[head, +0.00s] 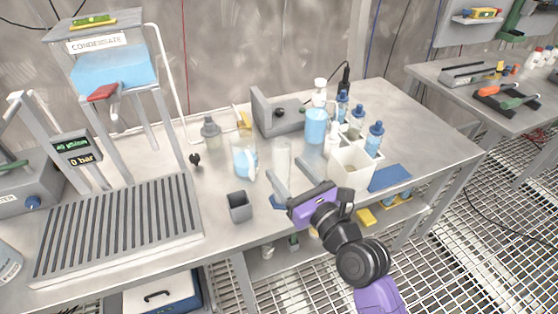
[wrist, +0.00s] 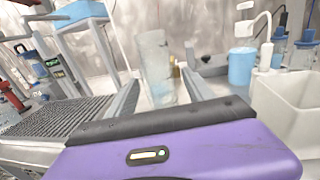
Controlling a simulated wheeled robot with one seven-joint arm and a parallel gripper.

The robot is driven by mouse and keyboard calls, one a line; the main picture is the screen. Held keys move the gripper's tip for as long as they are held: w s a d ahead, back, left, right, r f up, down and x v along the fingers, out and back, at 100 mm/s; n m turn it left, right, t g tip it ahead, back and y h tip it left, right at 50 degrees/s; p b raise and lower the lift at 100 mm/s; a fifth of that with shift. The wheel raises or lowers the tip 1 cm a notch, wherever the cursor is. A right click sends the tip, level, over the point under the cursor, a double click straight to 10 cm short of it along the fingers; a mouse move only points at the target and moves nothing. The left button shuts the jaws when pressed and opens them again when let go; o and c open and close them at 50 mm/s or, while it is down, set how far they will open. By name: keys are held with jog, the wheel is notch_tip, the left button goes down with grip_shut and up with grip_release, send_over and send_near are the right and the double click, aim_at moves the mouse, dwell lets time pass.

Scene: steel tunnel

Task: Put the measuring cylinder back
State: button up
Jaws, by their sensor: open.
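The clear, empty-looking measuring cylinder (head: 283,157) stands upright on the steel bench, right of a beaker of pale blue liquid. In the wrist view the cylinder (wrist: 157,62) shows upright, slightly tilted by the camera angle, between my two fingers. My gripper (head: 285,174) is open, low over the bench, with its fingertips on either side of the cylinder's lower part. I cannot tell whether either finger touches it. The fingers also show in the wrist view (wrist: 160,88). The cylinder's base is partly hidden by the gripper in the wrist view.
The blue-liquid beaker (head: 243,162) stands close left of the cylinder. A grey square cup (head: 239,207) is at the front. A drain grate (head: 120,230) fills the left.

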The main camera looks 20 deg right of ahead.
jog(key=s+d, duration=0.1)
jog(key=s, duration=0.5)
jog(key=shift+s, duration=0.25)
jog(key=s+f+n+g+h, duration=0.1)
jog(key=s+f+n, duration=0.2)
jog(key=s+n, duration=0.25)
jog(key=s+d+f+n+h, duration=0.1)
jog(key=s+f+n, duration=0.1)
jog(key=s+n, duration=0.4)
jog(key=s+f+n+g+h, duration=0.1)
jog(key=s+f+n, duration=0.25)
jog(key=s, duration=0.35)
jog(key=s+a+r+n+g, duration=0.1)
jog(key=s+r+n, duration=0.3)
jog(key=s+n, duration=1)
jog(key=n, duration=0.5)
jog(key=shift+s+a+r, duration=0.15)
jog(key=shift+s+a, duration=0.05)
jog(key=shift+a, duration=0.2)
